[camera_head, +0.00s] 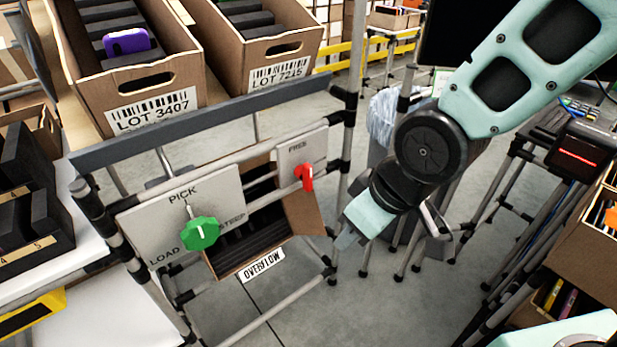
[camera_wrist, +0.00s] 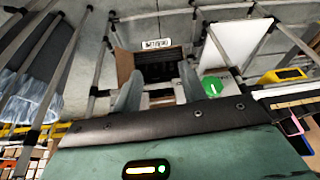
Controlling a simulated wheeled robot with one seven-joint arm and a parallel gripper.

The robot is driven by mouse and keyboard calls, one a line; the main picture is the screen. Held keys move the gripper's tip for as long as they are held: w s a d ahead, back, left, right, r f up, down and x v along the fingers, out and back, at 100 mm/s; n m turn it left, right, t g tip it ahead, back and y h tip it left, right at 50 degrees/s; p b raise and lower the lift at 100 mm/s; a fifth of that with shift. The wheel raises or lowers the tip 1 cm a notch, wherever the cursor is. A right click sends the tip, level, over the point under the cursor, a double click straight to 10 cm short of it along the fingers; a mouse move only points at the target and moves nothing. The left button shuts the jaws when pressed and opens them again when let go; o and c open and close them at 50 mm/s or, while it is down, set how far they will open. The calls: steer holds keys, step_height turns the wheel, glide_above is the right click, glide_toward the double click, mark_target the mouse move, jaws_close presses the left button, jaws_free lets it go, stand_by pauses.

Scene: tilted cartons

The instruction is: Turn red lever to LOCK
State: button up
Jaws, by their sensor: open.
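No LOCK marking is legible. My gripper (camera_head: 348,236) is to the right of and below the lever, apart from it, pointing down and left. In the wrist view my gripper (camera_wrist: 157,75) is open, with two fingers spread and nothing held between them. I cannot make out the red lever in the wrist view.
An OVERFLOW carton (camera_head: 295,215) sits tilted behind the panels. Cartons (camera_head: 150,110) stand above the grey rail (camera_head: 200,132). Rack tubes surround the area.

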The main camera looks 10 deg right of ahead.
steer(key=w+f+t+y+b, duration=0.3)
steer(key=w+f+t+y, duration=0.15)
steer(key=w+f, duration=0.6)
steer(key=m+t+y+b, duration=0.1)
steer(key=t+y+b, duration=0.15)
steer(key=t, duration=0.55)
glide_toward(311, 174)
steer(key=shift+m+h, duration=0.3)
steer(key=shift+h, duration=0.1)
steer(key=p+x, duration=0.1)
steer(key=x, duration=1)
steer(key=shift+a+r, duration=0.2)
steer(key=shift+a, duration=0.05)
jaws_close()
